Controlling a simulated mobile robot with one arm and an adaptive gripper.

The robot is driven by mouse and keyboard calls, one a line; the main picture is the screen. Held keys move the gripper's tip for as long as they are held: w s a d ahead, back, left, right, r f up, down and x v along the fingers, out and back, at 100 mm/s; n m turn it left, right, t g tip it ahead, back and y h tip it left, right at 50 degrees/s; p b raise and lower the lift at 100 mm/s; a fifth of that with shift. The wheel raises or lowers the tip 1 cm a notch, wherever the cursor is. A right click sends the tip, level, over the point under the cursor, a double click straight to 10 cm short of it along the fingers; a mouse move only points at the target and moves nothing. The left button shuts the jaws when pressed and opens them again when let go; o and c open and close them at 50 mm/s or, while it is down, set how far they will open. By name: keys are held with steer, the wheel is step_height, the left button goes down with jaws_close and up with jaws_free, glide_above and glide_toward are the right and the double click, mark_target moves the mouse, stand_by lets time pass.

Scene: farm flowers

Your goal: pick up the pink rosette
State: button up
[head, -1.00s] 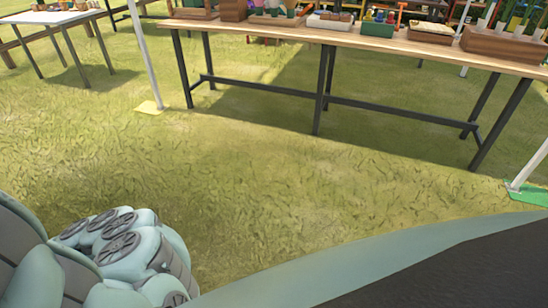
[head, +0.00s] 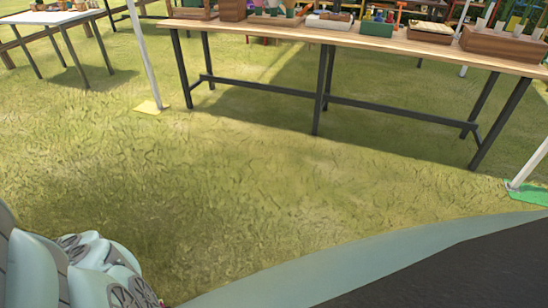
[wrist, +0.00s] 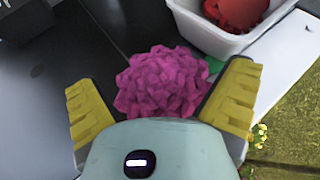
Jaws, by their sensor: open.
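The pink rosette (wrist: 162,82) is a bumpy magenta ball of petals in the wrist view. It shows between and beyond the two yellow fingers of my gripper (wrist: 163,108). The fingers are spread wide, one on each side of it, and my gripper is open. The near edge of the rosette is hidden by the pale gripper body. I cannot tell how far the fingertips are from it in depth. Neither the rosette nor the gripper fingers show in the head view.
A white container (wrist: 207,36) with a red object (wrist: 236,10) stands just behind the rosette. A dark surface (wrist: 60,70) lies to the left. In the head view a long wooden table (head: 290,33) holds several boxes, with open grass (head: 230,180) before it.

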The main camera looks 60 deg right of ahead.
steer(key=shift+w+a+f, duration=0.1)
steer(key=shift+a+f, duration=0.25)
steer(key=shift+a, duration=0.2)
steer(key=c, duration=1.1)
